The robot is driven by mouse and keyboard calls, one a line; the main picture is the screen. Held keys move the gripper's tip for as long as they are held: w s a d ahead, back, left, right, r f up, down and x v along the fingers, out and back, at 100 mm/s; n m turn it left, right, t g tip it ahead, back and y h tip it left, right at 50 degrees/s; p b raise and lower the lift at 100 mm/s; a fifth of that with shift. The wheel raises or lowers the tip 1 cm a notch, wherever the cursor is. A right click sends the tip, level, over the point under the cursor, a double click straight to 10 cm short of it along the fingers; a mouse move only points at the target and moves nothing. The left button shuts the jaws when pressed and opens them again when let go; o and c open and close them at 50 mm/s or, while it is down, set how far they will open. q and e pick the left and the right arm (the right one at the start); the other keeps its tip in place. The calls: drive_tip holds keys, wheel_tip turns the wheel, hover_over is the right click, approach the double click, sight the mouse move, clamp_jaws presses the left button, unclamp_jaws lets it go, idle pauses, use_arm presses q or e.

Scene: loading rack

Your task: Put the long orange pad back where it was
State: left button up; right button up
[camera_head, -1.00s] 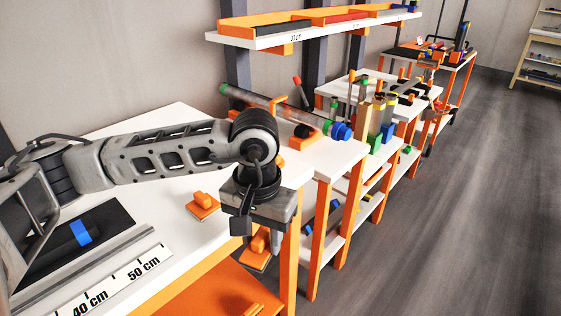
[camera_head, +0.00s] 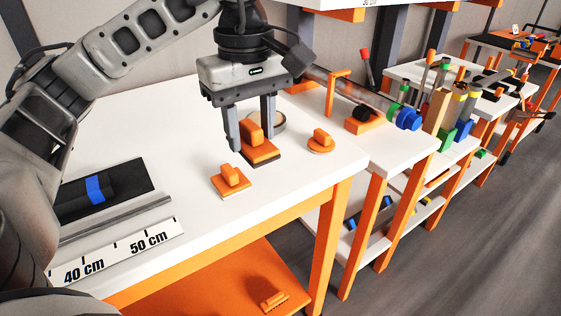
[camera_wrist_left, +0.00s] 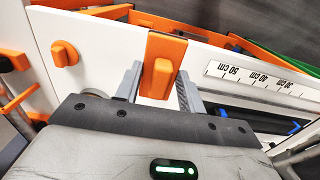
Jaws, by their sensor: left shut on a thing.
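My left gripper (camera_head: 252,130) is shut on the upright handle of the long orange pad (camera_head: 262,153), which hangs over the white table top near its right end. I cannot tell whether the pad's dark underside touches the table. In the left wrist view the pad (camera_wrist_left: 163,48) lies lengthwise between the fingertips (camera_wrist_left: 158,85). A square orange pad (camera_head: 231,183) with a handle sits on the table just in front and left of it. A round orange pad (camera_head: 321,142) sits to its right. My right gripper is not in view.
A grey round piece (camera_head: 270,121) is partly hidden behind my gripper. A ruler strip (camera_head: 120,252) and a dark mat (camera_head: 130,177) lie on the left of the white table (camera_head: 290,180). The table's right edge is near.

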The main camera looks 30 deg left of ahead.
use_arm(q)
drive_tip(key=w+a+f+p, duration=0.1)
drive_tip(key=w+a+f, duration=0.15)
drive_tip(key=w, duration=0.45)
hover_over(281, 165)
drive_tip(key=f, duration=0.6)
drive_tip(key=shift+s, duration=0.35)
drive_tip(key=shift+w+f, duration=0.25)
wheel_tip(281, 165, down, 3)
drive_tip(key=shift+w+a+f+p, duration=0.1)
drive_tip(key=shift+w+p, duration=0.05)
drive_tip(key=shift+p, duration=0.3)
drive_tip(key=shift+f, duration=0.1)
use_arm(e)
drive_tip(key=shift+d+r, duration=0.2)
use_arm(q)
drive_tip(key=shift+f, duration=0.1)
drive_tip(key=shift+f, duration=0.15)
drive_tip(key=o, duration=0.9)
drive_tip(key=shift+o, duration=0.2)
